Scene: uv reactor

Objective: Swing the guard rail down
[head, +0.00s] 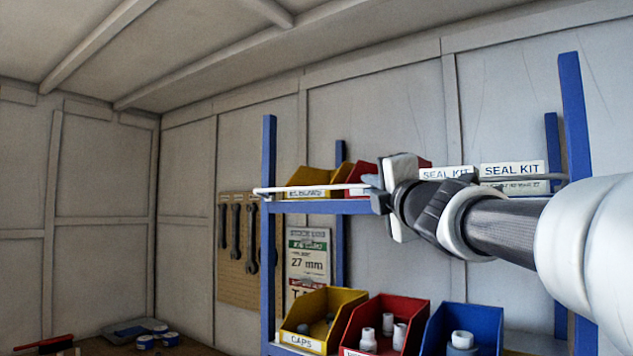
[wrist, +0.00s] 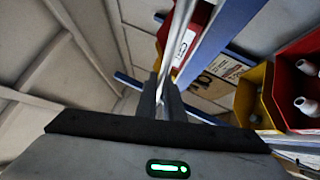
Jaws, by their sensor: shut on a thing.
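The guard rail (head: 318,187) is a thin white bar running across the front of the blue rack's upper shelf, a little above the shelf's blue edge (head: 325,208). Its left end shows by the left blue post; its middle is hidden behind my gripper and arm. My gripper (head: 373,184) is shut on the rail near the middle of the rack. In the wrist view the dark fingers (wrist: 166,92) are close together around the pale rail (wrist: 181,38), which runs away from them toward the top.
Yellow (head: 311,178) and red bins and seal kit boxes (head: 512,169) stand on the upper shelf behind the rail. Below are yellow (head: 332,325), red (head: 385,325) and blue (head: 470,325) bins with parts. Wrenches (head: 237,232) hang on a pegboard at left.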

